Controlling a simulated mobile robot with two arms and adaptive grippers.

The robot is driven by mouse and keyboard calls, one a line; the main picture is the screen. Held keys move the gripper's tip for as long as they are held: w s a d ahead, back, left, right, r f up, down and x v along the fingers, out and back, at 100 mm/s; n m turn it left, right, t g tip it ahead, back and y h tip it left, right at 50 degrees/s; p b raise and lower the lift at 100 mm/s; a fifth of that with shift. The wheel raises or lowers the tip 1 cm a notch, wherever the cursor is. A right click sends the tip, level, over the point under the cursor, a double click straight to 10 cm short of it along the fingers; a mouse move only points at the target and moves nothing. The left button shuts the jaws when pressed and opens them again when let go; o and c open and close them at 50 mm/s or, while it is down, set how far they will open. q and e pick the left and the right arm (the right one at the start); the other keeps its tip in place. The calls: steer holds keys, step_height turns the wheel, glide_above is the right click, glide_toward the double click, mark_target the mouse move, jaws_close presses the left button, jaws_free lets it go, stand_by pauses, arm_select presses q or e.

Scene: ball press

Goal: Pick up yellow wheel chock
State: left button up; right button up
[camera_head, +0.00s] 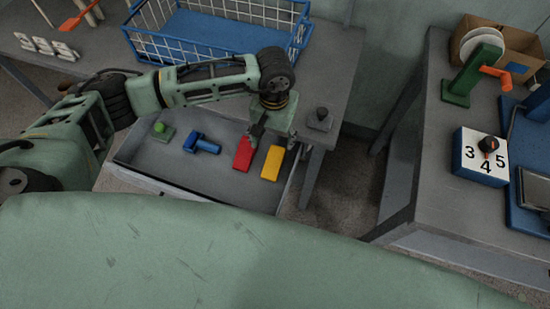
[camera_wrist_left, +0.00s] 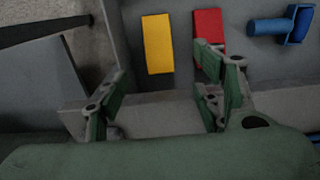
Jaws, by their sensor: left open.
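The yellow wheel chock (camera_head: 272,163) lies flat in an open grey drawer (camera_head: 150,180), at its right end. A red block (camera_head: 243,155) lies just left of it. My left gripper (camera_head: 271,140) is above the drawer, pointing down, open and empty. In the left wrist view the chock (camera_wrist_left: 157,44) shows between the two spread fingers of the left gripper (camera_wrist_left: 160,62), beyond their tips. There the red block (camera_wrist_left: 208,24) is partly covered by the right finger. My right gripper is not in view.
A blue T-shaped piece (camera_head: 202,143) and a green knob (camera_head: 160,128) also lie in the drawer. A blue wire basket (camera_head: 215,30) and a dark knob (camera_head: 320,118) are on the table above. A second table (camera_head: 440,190) stands at right, across a floor gap.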

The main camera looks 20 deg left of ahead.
mark_target(274, 158)
arm_select(q)
step_height(274, 158, down, 12)
steer(key=shift+d+p, duration=0.1)
steer(key=shift+p, duration=0.3)
steer(key=shift+c, duration=0.4)
steer(key=c, duration=1.3)
steer(key=shift+r, duration=0.2)
